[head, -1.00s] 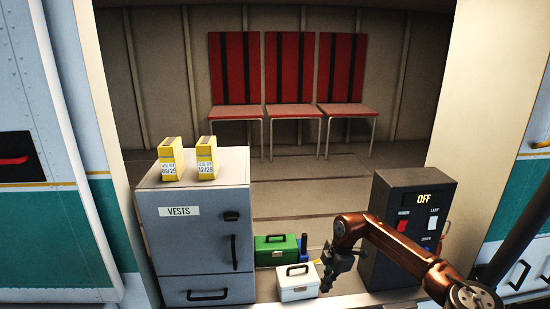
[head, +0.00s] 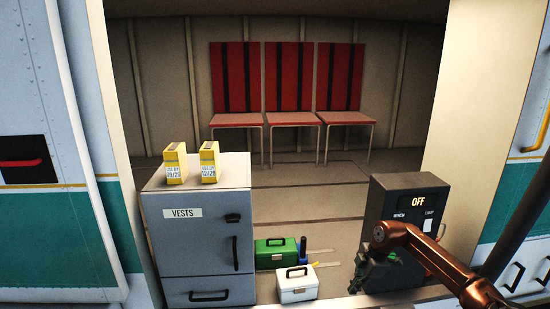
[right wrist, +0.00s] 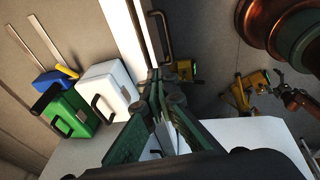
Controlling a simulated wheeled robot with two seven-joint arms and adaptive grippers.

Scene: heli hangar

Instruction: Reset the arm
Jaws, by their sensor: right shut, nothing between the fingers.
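My right arm comes in from the lower right in the head view. Its gripper (head: 362,274) hangs low in front of the left edge of the dark control box (head: 388,207) and hides part of it. In the right wrist view the fingers (right wrist: 157,80) are together, with nothing between them. The box's display reads OFF, with labels WINCH and LAMP below it; my arm covers its lower part. My left gripper is not in view.
A grey VESTS cabinet (head: 195,235) stands at left with two yellow boxes (head: 175,163) on top. A green case (head: 276,253) and a white case (head: 297,284) sit on the floor between cabinet and control box. Red seats (head: 291,118) line the back wall.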

